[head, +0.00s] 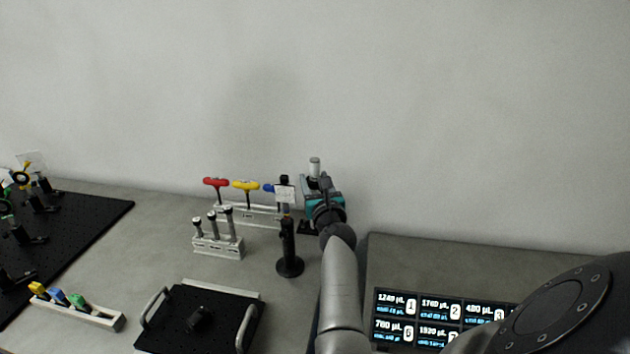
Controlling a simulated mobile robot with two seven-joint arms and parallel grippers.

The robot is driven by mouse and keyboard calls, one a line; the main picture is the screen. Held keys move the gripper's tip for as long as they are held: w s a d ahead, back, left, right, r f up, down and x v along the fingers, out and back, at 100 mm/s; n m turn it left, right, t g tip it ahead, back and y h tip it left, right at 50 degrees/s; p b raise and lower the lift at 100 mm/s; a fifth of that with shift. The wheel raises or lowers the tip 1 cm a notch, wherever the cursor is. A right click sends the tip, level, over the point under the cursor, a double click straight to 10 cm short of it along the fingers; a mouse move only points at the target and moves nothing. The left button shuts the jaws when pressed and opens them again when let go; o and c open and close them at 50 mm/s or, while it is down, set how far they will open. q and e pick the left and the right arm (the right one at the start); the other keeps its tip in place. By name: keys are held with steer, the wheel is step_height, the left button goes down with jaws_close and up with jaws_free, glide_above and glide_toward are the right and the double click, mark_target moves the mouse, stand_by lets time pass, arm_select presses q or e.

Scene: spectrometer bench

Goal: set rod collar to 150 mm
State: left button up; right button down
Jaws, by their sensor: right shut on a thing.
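The silver rod (315,164) stands upright at the back of the bench, with its top showing above my right gripper. My right gripper (311,186) is around the rod below its top and shut, apparently on the rod collar. The collar itself is hidden by the gripper and wrist, and I see no height scale on the rod. A dark base (305,228) shows low behind my wrist. My left gripper is not in view.
A black post (289,245) with a pale label (284,193) stands just left of my right arm. Behind it is a rack of T-handled tools (247,214). A white block with metal posts (218,246), a black tray (180,325) and a lit display (440,318) are nearer.

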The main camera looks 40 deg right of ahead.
steer(key=shift+r, duration=0.2)
steer(key=shift+c, duration=1.4)
jaws_free()
steer(key=shift+f, duration=0.1)
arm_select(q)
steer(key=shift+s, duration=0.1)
arm_select(e)
steer(key=shift+a+f, duration=0.1)
